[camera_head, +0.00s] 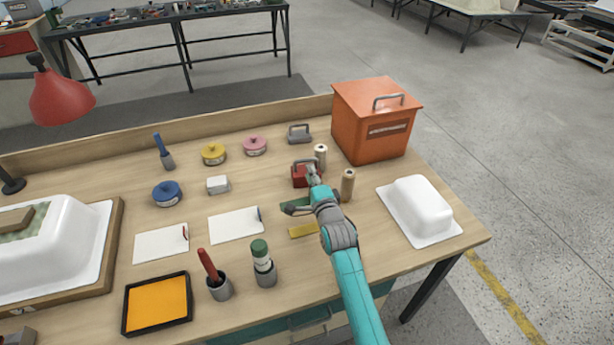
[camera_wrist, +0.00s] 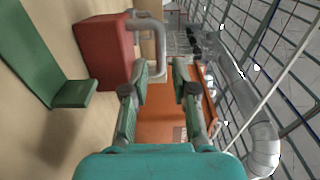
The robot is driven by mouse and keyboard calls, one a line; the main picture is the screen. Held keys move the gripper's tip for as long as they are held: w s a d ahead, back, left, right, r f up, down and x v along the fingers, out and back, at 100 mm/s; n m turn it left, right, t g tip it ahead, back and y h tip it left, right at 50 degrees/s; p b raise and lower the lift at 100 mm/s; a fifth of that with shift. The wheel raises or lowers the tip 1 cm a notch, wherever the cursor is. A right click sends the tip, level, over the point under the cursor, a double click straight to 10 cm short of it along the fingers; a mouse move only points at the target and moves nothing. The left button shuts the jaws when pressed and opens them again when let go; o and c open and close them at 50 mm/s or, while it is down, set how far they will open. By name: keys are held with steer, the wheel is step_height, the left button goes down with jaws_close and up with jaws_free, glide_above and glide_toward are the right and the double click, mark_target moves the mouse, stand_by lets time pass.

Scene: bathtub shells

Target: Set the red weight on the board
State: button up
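The red weight (camera_head: 299,177) is a block with a grey handle and stands on the workbench right of centre. In the wrist view the red weight (camera_wrist: 103,50) is at upper left, its handle reaching toward the fingers. My gripper (camera_wrist: 163,68) is open, with its fingertips close to the handle; I cannot tell whether they touch it. In the head view my gripper (camera_head: 310,172) is over the weight and partly hides it. A small brown board (camera_head: 18,222) lies on a green patch on the white shell (camera_head: 70,225) at far left.
A green angled piece (camera_head: 294,204) lies close in front of the weight. A pale roll (camera_head: 320,155) and a tan roll (camera_head: 347,185) stand to its right. An orange box (camera_head: 372,125) is behind. Cups (camera_head: 220,288), white sheets (camera_head: 236,226) and round tins (camera_head: 167,194) lie leftward.

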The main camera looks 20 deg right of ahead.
mark_target(307, 160)
steer(key=shift+w+d, duration=0.2)
steer(key=shift+w, duration=1.3)
steer(key=shift+w+d, duration=0.15)
steer(key=shift+w, duration=1.35)
steer(key=shift+c, duration=0.3)
jaws_close()
steer(key=shift+r, duration=0.3)
